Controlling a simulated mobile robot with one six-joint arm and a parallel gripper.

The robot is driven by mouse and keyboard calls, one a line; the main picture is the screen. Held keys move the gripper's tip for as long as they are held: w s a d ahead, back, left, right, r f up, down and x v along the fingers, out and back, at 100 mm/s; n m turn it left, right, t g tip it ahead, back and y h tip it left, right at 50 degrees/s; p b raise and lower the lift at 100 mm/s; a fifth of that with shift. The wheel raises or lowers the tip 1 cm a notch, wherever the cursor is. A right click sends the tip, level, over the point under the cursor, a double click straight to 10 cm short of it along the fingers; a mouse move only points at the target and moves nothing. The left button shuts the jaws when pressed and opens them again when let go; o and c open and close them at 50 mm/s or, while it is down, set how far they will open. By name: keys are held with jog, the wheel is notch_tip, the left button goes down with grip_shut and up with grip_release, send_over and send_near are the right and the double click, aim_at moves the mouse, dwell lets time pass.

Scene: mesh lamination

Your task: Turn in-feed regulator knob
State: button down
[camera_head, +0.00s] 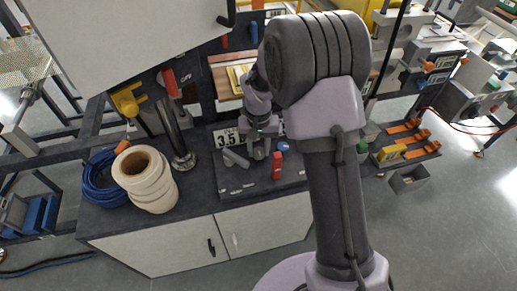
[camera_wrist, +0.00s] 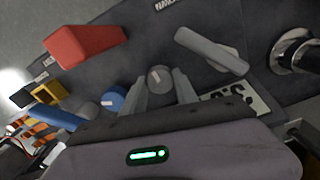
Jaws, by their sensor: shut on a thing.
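A round grey knob (camera_wrist: 159,77) with a pale mark on its face stands on the dark panel, between my fingertips in the wrist view. I take it for the in-feed regulator knob; no readable label names it. My gripper (camera_wrist: 161,86) is shut on it, one finger on each side. In the head view my gripper (camera_head: 259,149) reaches down to the panel, and the knob is largely hidden by it. A digital display (camera_head: 227,138) reading about 3.5 is just left of the gripper; it is partly covered by my gripper body in the wrist view (camera_wrist: 243,101).
Close around the knob are a blue knob (camera_wrist: 113,99), a red handle (camera_wrist: 85,45) and a grey lever (camera_wrist: 211,51). A metal post (camera_head: 177,135) rises left of the panel. A cream roll (camera_head: 146,180) and coiled blue hose (camera_head: 100,178) lie on the cabinet top farther left.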

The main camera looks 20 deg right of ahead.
aim_at(259, 151)
jog(key=m, duration=0.4)
jog(key=shift+m+b, duration=0.3)
jog(key=shift+b, duration=0.05)
jog(key=shift+m, duration=0.3)
jog(key=c, duration=0.9)
grip_release()
jog(key=shift+c, duration=0.2)
notch_tip(259, 151, up, 12)
jog(key=p, duration=0.4)
